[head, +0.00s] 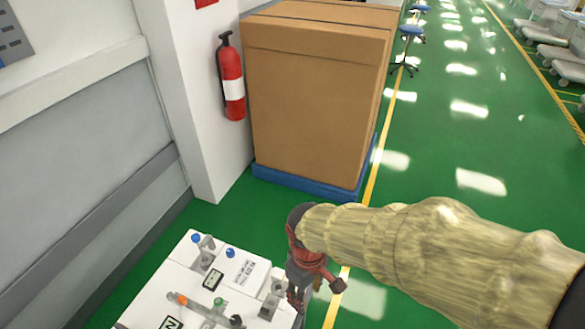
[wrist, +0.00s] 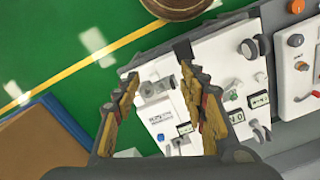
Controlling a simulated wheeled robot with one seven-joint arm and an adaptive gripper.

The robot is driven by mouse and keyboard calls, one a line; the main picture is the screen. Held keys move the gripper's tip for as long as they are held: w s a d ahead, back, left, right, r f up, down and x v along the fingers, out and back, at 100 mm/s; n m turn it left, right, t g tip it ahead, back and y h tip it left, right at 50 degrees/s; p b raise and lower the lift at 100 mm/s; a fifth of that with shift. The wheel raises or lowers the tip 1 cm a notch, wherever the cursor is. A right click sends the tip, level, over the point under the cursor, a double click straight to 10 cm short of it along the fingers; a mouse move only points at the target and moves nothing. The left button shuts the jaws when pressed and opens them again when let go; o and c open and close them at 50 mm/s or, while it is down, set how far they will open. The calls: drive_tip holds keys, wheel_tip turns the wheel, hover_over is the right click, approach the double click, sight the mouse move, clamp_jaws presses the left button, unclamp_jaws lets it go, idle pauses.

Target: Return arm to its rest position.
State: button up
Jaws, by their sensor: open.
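My arm, in a pale yellowish sleeve, reaches in from the right of the head view. My gripper (head: 317,290) hangs at its end, red and dark, beside the right edge of a white cart top (head: 175,284). In the wrist view my gripper (wrist: 159,78) has its two yellow-and-dark fingers spread apart, with nothing between them. The white cart top (wrist: 219,55) with knobs, fittings and labels lies behind the fingers there. Whether the gripper touches the cart cannot be told.
A large cardboard box (head: 308,105) stands on a blue pallet (head: 310,184) beyond the gripper. A red fire extinguisher (head: 230,75) hangs on the white pillar (head: 190,100). Green floor (head: 455,125) lies open to the right. A grey wall (head: 85,130) is at left.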

drive_tip(key=s+d+r+m+t, duration=0.2)
drive_tip(key=d+r+m+t, duration=0.1)
drive_tip(key=d+r, duration=0.4)
drive_tip(key=s+d+r+m+t, duration=0.2)
drive_tip(key=d+r+m, duration=0.4)
drive_tip(key=r, duration=0.5)
drive_tip(key=shift+d+r+t, duration=0.4)
drive_tip(key=shift+d+t, duration=0.1)
drive_tip(key=shift+d, duration=0.75)
drive_tip(key=shift+c, duration=1)
